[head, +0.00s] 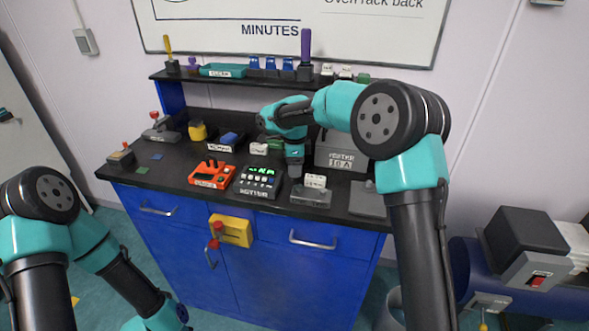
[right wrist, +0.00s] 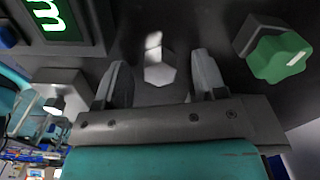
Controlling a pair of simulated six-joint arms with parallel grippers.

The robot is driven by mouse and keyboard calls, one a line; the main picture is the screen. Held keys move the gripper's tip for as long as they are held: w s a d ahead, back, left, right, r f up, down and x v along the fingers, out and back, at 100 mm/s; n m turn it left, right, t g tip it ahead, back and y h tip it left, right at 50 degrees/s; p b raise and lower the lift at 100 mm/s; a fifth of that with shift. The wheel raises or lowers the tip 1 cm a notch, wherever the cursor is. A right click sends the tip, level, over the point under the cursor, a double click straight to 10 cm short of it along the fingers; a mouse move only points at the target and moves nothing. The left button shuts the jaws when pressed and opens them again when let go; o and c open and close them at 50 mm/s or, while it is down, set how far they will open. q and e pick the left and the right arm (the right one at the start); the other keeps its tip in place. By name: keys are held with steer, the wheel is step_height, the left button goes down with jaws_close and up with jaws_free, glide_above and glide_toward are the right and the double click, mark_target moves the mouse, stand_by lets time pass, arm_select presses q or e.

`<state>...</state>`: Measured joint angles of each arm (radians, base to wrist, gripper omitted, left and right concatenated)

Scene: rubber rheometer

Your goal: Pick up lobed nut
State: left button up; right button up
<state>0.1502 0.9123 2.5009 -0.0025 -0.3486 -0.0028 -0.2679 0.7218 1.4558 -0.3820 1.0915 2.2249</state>
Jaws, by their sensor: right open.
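A green lobed piece (right wrist: 280,58) with a white mark, which looks like the lobed nut, sits on a grey block at the upper right of the right wrist view. I cannot pick it out in the head view. My right gripper (head: 295,173) points down over the bench, beside the meter. In the right wrist view its two fingers (right wrist: 161,82) are apart. A grey hexagonal metal piece (right wrist: 159,66) shows between and beyond them; contact cannot be told. The green piece is outside the fingers, to their right.
The meter box (head: 258,181) with a green display and the orange device (head: 212,174) stand left of my right gripper. A grey block with a white label (head: 314,190) is close on its right. A tester box (head: 340,155) stands behind. A shelf (head: 215,78) runs along the back.

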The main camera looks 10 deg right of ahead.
steer(key=c, duration=1)
steer(key=shift+r, duration=0.1)
step_height(320, 180, up, 10)
stand_by(0.4)
stand_by(0.5)
